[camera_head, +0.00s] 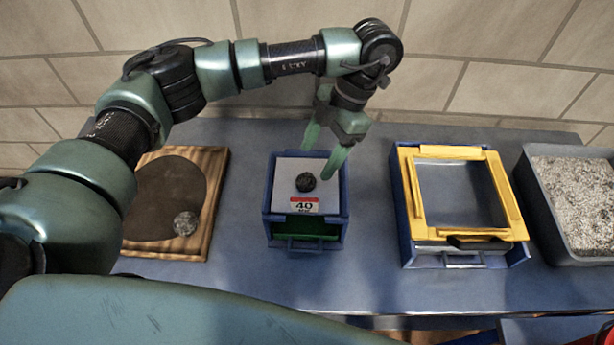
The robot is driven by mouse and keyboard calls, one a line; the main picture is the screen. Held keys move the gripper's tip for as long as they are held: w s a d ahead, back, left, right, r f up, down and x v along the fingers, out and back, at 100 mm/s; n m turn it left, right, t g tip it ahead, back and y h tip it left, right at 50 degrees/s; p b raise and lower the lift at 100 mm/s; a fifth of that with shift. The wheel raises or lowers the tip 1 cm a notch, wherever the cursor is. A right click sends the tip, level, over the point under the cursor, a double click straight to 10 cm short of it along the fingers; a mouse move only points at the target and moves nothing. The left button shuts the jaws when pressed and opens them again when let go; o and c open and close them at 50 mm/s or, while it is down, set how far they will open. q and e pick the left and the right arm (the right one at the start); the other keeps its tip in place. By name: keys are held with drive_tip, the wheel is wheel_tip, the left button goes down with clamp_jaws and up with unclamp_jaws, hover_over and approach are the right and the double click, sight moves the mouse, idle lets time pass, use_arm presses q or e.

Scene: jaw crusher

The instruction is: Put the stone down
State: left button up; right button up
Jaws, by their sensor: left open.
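A dark round stone (305,182) sits on the white top plate of a blue box (278,229), just behind a red-and-white label reading 40 (304,205). My left gripper (323,157) is open above the back right part of the box, its green fingers apart and empty. The stone lies in front and to the left of the fingers, clear of them in this view. A second, greyish stone (185,223) lies on a wooden board with a dark round patch (217,185) at the left. My right gripper is not in view.
A blue frame with a yellow rim (416,195) stands right of the box. A grey tray of pale gravel (575,195) stands at the far right. The blue-grey table (375,255) is bare between the box and the yellow-rimmed frame. A tiled wall rises behind.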

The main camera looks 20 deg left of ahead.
sight(307, 177)
use_arm(q)
drive_tip(key=shift+s+a+f+p, duration=0.2)
drive_tip(key=shift+s+f+p, duration=0.1)
drive_tip(key=shift+s+p, duration=0.05)
drive_tip(key=p+x, duration=0.2)
drive_tip(key=x, duration=0.1)
drive_tip(key=shift+s+a+f, duration=0.2)
drive_tip(key=shift+s+f, duration=0.05)
drive_tip(key=shift+f, duration=0.5)
clamp_jaws()
